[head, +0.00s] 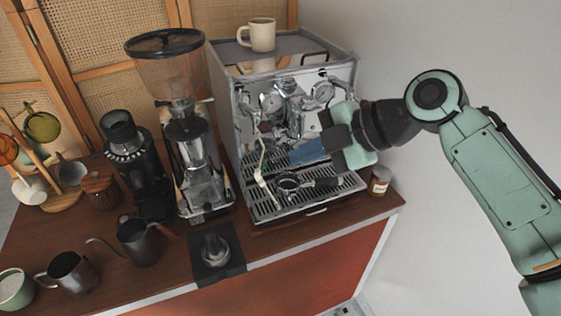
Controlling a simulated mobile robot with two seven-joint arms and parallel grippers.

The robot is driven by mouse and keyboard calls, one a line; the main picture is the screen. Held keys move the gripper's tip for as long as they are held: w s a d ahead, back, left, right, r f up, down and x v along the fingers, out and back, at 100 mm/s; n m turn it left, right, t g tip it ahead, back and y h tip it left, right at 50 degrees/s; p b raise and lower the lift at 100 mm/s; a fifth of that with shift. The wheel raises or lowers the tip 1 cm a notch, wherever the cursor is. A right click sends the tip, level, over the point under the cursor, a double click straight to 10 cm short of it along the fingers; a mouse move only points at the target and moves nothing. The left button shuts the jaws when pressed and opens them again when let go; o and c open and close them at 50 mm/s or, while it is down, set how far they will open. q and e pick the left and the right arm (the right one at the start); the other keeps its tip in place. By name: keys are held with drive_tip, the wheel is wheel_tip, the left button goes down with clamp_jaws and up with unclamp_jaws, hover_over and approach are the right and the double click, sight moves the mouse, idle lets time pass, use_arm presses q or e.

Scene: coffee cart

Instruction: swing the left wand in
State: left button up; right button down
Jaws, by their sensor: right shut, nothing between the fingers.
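The espresso machine (228,130) stands at the right end of the cart, its chrome front facing me. The left wand (261,160) is a thin, pale curved tube that hangs down at the left of the machine's front, its tip low over the drip tray (262,203). My right gripper (296,158) comes in from the right across the machine's front. It is shut with nothing in it, its bluish fingers pointing left toward the wand, with a gap visible between them. The gripper hides part of the machine's right front. My left gripper is out of view.
A portafilter (290,183) sits low over the drip tray, just under my gripper. A mug (262,35) stands on the machine's top. A small brown jar (380,180) is at the right edge. Grinders (190,140), a kettle (138,240) and a pitcher (72,272) fill the left.

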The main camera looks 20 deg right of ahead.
drive_tip(key=w+d+f+x, duration=0.1)
drive_tip(key=d+x, duration=0.1)
drive_tip(key=x, duration=1)
drive_tip(key=shift+f, duration=0.25)
drive_tip(key=shift+w, duration=0.1)
